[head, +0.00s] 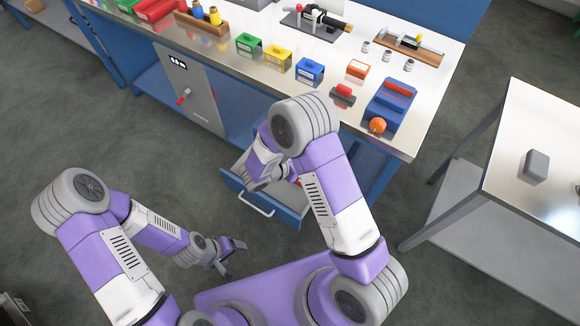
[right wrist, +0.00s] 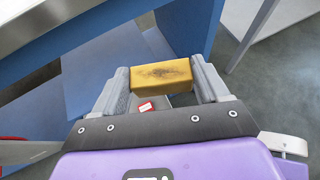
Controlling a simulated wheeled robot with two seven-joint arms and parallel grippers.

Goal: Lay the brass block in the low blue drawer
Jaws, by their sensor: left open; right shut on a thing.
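The brass block (right wrist: 163,70) is a yellow bar with a dark smudge. My right gripper (right wrist: 160,77) is shut on it, one finger at each end. In the head view my right forearm and wrist hang over the low blue drawer (head: 287,213), and I cannot make out the block there. The drawer is pulled out under the bench and has a silver handle. My arm hides much of its inside. In the right wrist view a small red and white thing (right wrist: 146,106) shows below the block. My left gripper (head: 232,256) is open and empty, away from the bench.
The metal-topped bench (head: 222,68) carries green, yellow and blue bins, a blue device with an orange knob (head: 377,125) and other tools. A grey panel with a red lever (head: 187,92) is left of the drawer. A side table (head: 510,180) with a grey block stands right.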

